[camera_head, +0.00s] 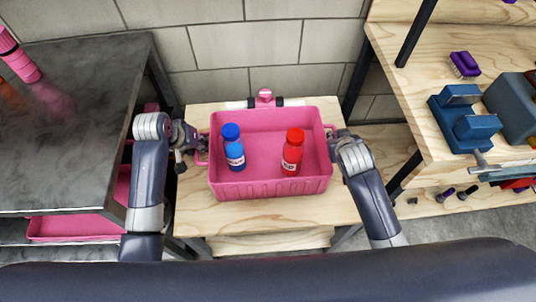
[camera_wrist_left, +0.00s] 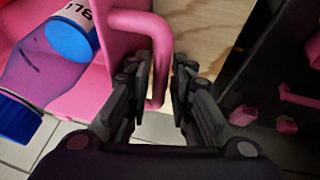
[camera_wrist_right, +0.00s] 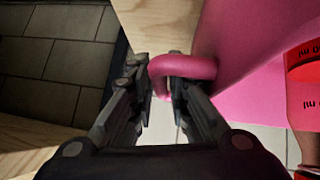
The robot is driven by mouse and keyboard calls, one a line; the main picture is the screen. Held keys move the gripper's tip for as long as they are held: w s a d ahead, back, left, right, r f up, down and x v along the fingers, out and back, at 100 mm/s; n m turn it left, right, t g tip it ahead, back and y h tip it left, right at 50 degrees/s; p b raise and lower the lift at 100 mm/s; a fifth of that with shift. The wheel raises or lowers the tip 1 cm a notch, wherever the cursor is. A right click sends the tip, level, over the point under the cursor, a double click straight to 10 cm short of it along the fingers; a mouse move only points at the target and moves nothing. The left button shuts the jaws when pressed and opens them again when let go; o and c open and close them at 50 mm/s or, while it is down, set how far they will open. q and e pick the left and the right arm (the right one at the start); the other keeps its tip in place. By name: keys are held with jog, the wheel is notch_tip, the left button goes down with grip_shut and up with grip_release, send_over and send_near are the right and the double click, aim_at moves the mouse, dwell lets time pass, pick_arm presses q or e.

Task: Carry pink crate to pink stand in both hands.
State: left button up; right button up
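The pink crate (camera_head: 270,188) is level over a pale wooden table top (camera_head: 350,212); I cannot tell whether it touches the wood. A blue bottle (camera_head: 235,158) and a red bottle (camera_head: 292,160) stand in it. My left gripper (camera_head: 190,143) is at the crate's left handle, with its fingers close around the handle (camera_wrist_left: 160,60) in the left wrist view. My right gripper (camera_head: 338,143) is at the right handle, with its fingers around that handle (camera_wrist_right: 185,66) in the right wrist view. I cannot pick out a pink stand.
A dark table (camera_head: 90,80) with a pink cylinder (camera_head: 20,62) stands at left; another pink crate (camera_head: 80,228) is below it. A wooden bench (camera_head: 410,60) at right holds a purple brush (camera_head: 464,64) and a blue vise (camera_head: 465,120). A block wall (camera_head: 235,50) is behind.

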pick_arm(q)
grip_shut()
pick_arm(e)
grip_shut()
